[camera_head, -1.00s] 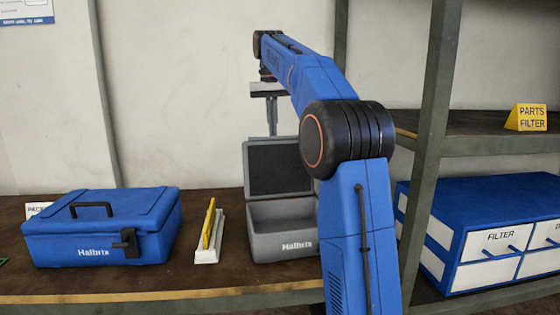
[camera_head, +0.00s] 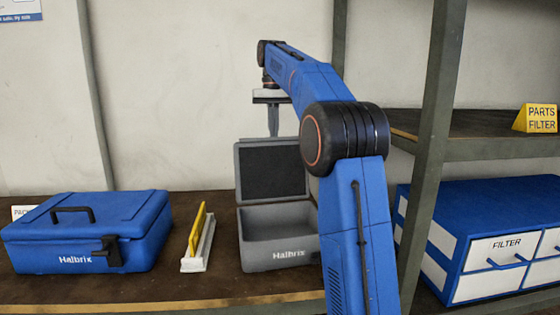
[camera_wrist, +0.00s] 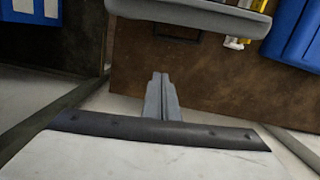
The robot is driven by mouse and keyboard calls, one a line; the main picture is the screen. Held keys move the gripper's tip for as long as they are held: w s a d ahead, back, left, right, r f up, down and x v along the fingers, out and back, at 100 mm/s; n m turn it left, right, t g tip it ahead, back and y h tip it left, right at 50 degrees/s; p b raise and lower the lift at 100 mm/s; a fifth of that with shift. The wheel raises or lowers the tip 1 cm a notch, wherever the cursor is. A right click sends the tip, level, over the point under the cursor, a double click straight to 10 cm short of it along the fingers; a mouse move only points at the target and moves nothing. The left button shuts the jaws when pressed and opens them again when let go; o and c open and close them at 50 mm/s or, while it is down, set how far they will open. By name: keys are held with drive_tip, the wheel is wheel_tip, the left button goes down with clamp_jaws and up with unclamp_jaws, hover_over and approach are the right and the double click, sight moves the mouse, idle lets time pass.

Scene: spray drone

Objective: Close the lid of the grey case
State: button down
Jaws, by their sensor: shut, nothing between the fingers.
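The grey case (camera_head: 280,256) stands on the shelf with its lid (camera_head: 238,172) open and upright; the lid has a dark inner lining. My gripper (camera_head: 273,131) is above the lid's top edge in the head view; its lower end seems hidden behind the lid. In the wrist view, the lid's grey edge (camera_wrist: 190,14) crosses the top, with a dark handle below it. My shut, empty fingers (camera_wrist: 160,80) point down on the wall side of the lid, apart from it in that picture. My arm covers the case's right side in the head view.
A closed blue case (camera_head: 85,232) stands at the left. A white holder (camera_head: 197,250) with a yellow piece (camera_head: 197,229) stands between the cases. A green-grey shelf post (camera_head: 428,150) and a blue drawer unit (camera_head: 490,210) stand at the right. The wall is behind.

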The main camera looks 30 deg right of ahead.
drive_tip(key=s+a+f, duration=0.1)
drive_tip(key=s+f, duration=0.3)
drive_tip(key=f, duration=0.4)
drive_tip(key=shift+s+a, duration=0.15)
drive_tip(key=shift+s, duration=0.05)
drive_tip(key=shift+s+r, duration=0.1)
drive_tip(key=shift+r, duration=0.05)
idle(0.4)
